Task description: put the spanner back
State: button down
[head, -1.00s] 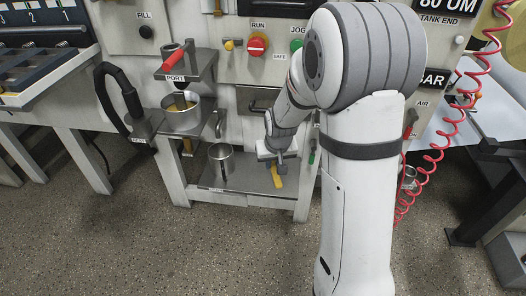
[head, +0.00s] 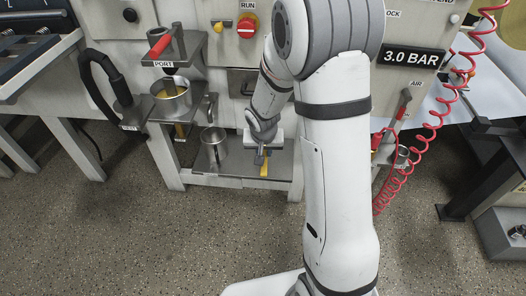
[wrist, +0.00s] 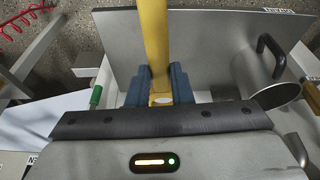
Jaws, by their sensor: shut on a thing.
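The yellow bar-shaped tool, which I take to be the spanner (wrist: 155,45), stands between the blue-grey fingers of my gripper (wrist: 160,84) in the wrist view. My gripper is shut on it near one end, and the rest runs out beyond the fingertips to the top edge. In the head view my gripper (head: 261,157) points down over the right part of the low grey shelf (head: 235,178). The yellow tool (head: 264,169) shows just below the fingers. I cannot tell whether it touches the shelf. Its far end is out of the wrist view.
A metal mug (head: 213,146) stands on the shelf left of my gripper. A red coiled air hose (head: 440,135) hangs at right.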

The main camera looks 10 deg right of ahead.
jog(key=shift+s+a+f+m, duration=0.3)
jog(key=shift+a+f+m, duration=0.1)
jog(key=shift+f, duration=0.2)
jog(key=shift+f+b, duration=2.5)
jog(key=shift+f, duration=0.75)
jog(key=shift+f+b, duration=0.6)
jog(key=shift+b, duration=0.15)
jog(key=c, duration=1.2)
grip_release()
jog(key=p+v, duration=0.3)
jog(key=v, duration=0.5)
jog(key=shift+p, duration=0.4)
jog(key=s+d+r+n+p, duration=0.1)
jog(key=s+r+p, duration=0.5)
jog(key=r, duration=0.9)
jog(key=s+d+r+n+p, duration=0.1)
jog(key=s+r+p, duration=0.6)
jog(key=r+p, duration=0.5)
jog(key=s+d+r+n+y+p, duration=0.1)
jog(key=s+r+p, duration=0.5)
jog(key=r, duration=1.1)
jog(key=p, duration=0.3)
jog(key=shift+s+d+r+n+g, duration=0.2)
jog(key=shift+s+r+n+g, duration=0.05)
jog(key=shift+r+n+g, duration=0.05)
